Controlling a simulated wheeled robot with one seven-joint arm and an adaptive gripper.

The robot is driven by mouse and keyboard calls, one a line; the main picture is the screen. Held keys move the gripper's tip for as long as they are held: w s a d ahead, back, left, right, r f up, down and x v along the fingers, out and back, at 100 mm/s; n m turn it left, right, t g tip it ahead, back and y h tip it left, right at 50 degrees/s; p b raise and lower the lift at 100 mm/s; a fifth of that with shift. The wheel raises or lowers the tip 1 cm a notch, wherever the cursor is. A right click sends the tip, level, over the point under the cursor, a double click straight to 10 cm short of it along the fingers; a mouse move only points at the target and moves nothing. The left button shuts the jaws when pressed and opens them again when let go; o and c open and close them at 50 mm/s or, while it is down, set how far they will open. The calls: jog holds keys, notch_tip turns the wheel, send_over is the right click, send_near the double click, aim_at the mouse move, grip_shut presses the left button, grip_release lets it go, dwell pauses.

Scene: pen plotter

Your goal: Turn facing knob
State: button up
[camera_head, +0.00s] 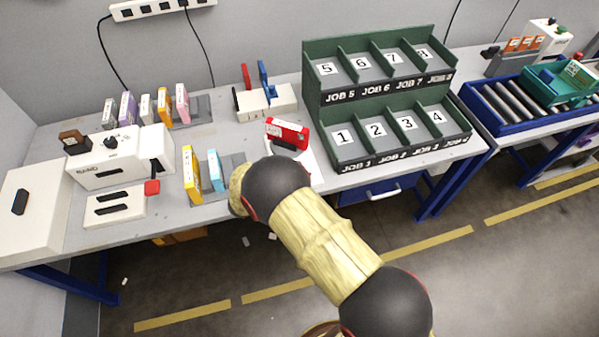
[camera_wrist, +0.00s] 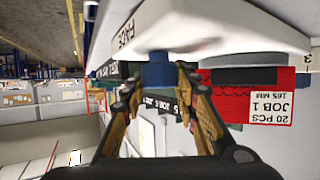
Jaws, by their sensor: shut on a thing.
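A blue knob (camera_wrist: 158,73) sits on the face of a white unit (camera_wrist: 190,25) in the wrist view, which shows the scene upside down. Lettering on the unit by the knob reads roughly "FACE". My gripper (camera_wrist: 160,88) has its two fingers on either side of the knob and is shut on it. In the head view the knob and my gripper are hidden behind my arm; part of the white unit (camera_head: 309,168) shows beside it. A red box (camera_head: 288,133) stands on the unit, and its "JOB 1" label (camera_wrist: 271,97) shows in the wrist view.
A green rack (camera_head: 322,100) with numbered bays stands at the right of the table (camera_head: 225,130). Yellow (camera_head: 191,175) and light-blue (camera_head: 216,171) boxes stand left of my arm. A white machine (camera_head: 108,170) is farther left. A conveyor (camera_head: 500,105) stands at the far right.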

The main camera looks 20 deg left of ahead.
jog(key=shift+m+g+h+b, duration=0.4)
jog(key=shift+m+g+h, duration=0.9)
jog(key=shift+m+h, duration=0.55)
jog(key=o, duration=1)
jog(key=shift+o, duration=0.8)
jog(key=v, duration=1.2)
jog(key=shift+w, duration=0.15)
